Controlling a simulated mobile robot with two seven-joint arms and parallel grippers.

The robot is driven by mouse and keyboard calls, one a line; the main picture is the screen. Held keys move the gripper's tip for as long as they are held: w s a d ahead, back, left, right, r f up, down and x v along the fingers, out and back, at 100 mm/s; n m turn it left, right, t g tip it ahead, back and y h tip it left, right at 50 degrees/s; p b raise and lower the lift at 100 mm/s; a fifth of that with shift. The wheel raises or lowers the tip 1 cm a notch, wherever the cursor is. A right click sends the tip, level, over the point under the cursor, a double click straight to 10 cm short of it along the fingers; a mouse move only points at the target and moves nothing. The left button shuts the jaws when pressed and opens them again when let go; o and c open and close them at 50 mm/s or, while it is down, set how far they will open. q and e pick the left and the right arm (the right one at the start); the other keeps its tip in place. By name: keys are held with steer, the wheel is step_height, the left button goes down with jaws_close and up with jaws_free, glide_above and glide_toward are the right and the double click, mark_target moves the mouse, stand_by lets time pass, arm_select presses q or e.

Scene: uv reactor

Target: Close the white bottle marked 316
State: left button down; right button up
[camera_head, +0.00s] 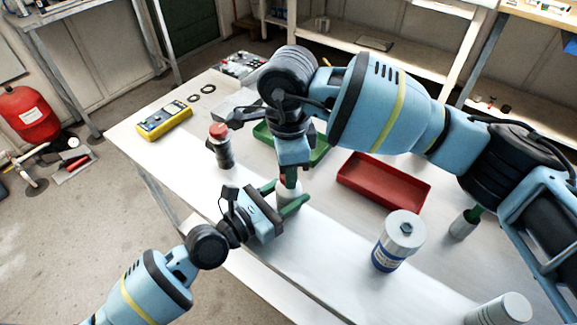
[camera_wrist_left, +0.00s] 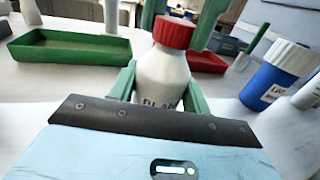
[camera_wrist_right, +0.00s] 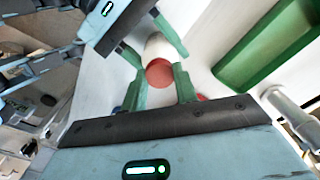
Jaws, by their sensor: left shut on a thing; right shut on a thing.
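The white bottle (camera_head: 289,194) stands upright near the table's front edge, mostly hidden by my grippers in the head view. In the left wrist view the bottle (camera_wrist_left: 163,78) has dark lettering that seems to start "BLAN"; no 316 is readable. My left gripper (camera_head: 284,201) is shut around the bottle's body from the front left. A red cap (camera_wrist_left: 174,32) sits on the bottle's neck. My right gripper (camera_head: 288,180) points down from above and is shut on the cap, which also shows between its green fingers in the right wrist view (camera_wrist_right: 159,72). Whether the cap is tight cannot be told.
A dark bottle with a red cap (camera_head: 221,150) stands to the left. A green tray (camera_head: 262,134) is behind, and a red tray (camera_head: 384,184) is to the right. A blue-and-white jar (camera_head: 398,242) stands at the right front. A yellow meter (camera_head: 164,120) lies far left.

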steer(key=m, duration=1.2)
steer(key=o, duration=1.1)
steer(key=shift+c, duration=0.2)
steer(key=shift+r, duration=0.1)
steer(key=shift+r, duration=2.15)
steer(key=shift+c, duration=0.2)
